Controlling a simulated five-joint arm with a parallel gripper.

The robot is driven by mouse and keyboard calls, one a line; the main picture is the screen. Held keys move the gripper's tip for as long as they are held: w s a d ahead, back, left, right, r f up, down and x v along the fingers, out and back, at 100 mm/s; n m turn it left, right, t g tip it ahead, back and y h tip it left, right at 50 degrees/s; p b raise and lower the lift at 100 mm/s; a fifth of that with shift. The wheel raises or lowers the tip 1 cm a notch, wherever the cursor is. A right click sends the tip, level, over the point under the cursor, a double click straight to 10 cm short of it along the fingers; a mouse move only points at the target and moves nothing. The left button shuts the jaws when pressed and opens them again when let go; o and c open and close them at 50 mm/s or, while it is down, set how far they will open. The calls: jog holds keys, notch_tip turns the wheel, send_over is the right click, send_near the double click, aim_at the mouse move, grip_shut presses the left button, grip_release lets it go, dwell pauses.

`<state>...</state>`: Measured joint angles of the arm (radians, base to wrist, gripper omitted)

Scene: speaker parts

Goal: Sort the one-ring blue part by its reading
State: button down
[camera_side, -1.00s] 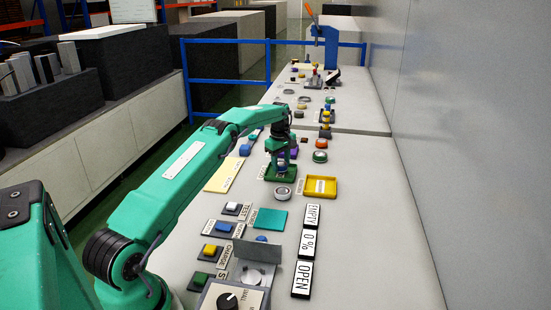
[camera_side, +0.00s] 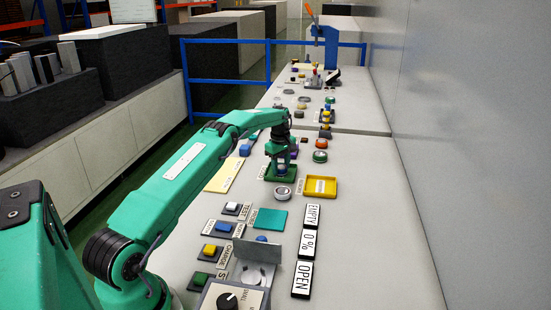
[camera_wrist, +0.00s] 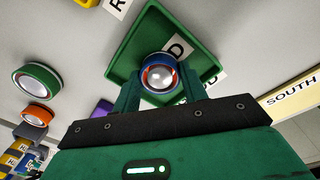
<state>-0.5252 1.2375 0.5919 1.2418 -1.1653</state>
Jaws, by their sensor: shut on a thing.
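The blue part (camera_wrist: 158,73) has a silver dome and a red-orange ring in the wrist view. My gripper (camera_wrist: 158,88) is shut on it, one finger on each side. The part is over the green tray (camera_wrist: 124,66); whether it touches the tray floor I cannot tell. In the side view my gripper (camera_side: 281,163) is at the green tray (camera_side: 268,177), and the part is mostly hidden between the fingers. A label inside the tray is partly covered; only a "D" shows. A yellow tray (camera_side: 333,194) lies to the right.
A silver round part (camera_side: 282,192) sits just in front of the green tray. Green-rimmed (camera_wrist: 37,80) and orange-rimmed (camera_wrist: 37,114) parts lie left of the tray in the wrist view. Signs read EMPTY (camera_side: 312,216), 0 % (camera_side: 308,244) and OPEN (camera_side: 303,278). The right of the table is clear.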

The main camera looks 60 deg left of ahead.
jog(key=c, duration=0.7)
grip_release()
jog(key=shift+s+d+r, duration=0.1)
jog(key=shift+r, duration=1.9)
jog(key=shift+s+d+r, duration=0.1)
jog(key=shift+r, duration=1.85)
